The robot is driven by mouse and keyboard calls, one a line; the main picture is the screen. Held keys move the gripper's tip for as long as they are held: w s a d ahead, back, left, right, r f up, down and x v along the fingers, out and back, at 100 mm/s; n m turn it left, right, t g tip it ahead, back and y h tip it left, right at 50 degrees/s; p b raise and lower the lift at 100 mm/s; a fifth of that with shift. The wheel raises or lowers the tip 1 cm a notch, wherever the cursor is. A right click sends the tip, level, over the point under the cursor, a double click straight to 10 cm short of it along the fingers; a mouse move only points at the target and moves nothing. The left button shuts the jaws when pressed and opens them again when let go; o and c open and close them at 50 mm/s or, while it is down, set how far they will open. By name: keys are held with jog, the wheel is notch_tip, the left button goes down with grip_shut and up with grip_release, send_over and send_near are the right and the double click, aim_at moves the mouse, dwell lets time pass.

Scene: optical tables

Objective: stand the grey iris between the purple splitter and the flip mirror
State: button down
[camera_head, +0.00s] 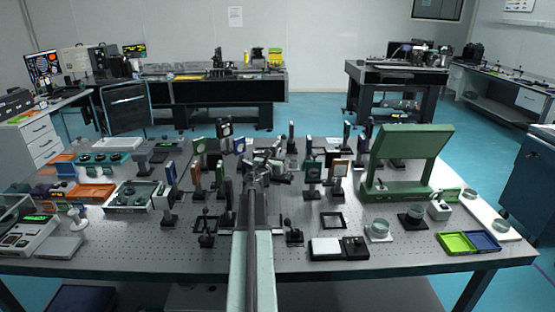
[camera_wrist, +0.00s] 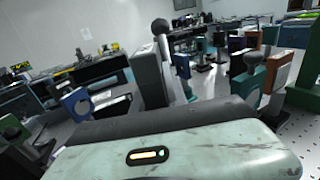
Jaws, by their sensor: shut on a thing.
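My gripper (camera_head: 258,170) reaches over the middle of the main optical table (camera_head: 130,252). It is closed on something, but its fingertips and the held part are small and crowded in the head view. In the wrist view a grey upright piece (camera_wrist: 150,80) with a dark ball-topped stem (camera_wrist: 160,27) rises beyond the pale green housing of my wrist. I cannot tell whether this is the grey iris or a finger. A purple-blue plate on a post (camera_head: 170,173) stands left of my gripper; I cannot tell whether it is the purple splitter. I cannot single out the flip mirror.
Several upright optics crowd the table around my gripper, including a blue-framed plate (camera_head: 313,170) and an orange one (camera_head: 340,169). A large green stand (camera_head: 408,160) is at the right. Short dark posts (camera_head: 206,230) stand nearer. Bare table shows along the front edge.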

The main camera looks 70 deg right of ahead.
jog(key=shift+a+f+b, duration=0.1)
jog(key=shift+f+b, duration=3.25)
jog(key=shift+b, duration=0.1)
jog(key=shift+f+b, duration=0.55)
jog(key=c, duration=1.2)
grip_release()
jog(key=shift+c, duration=0.2)
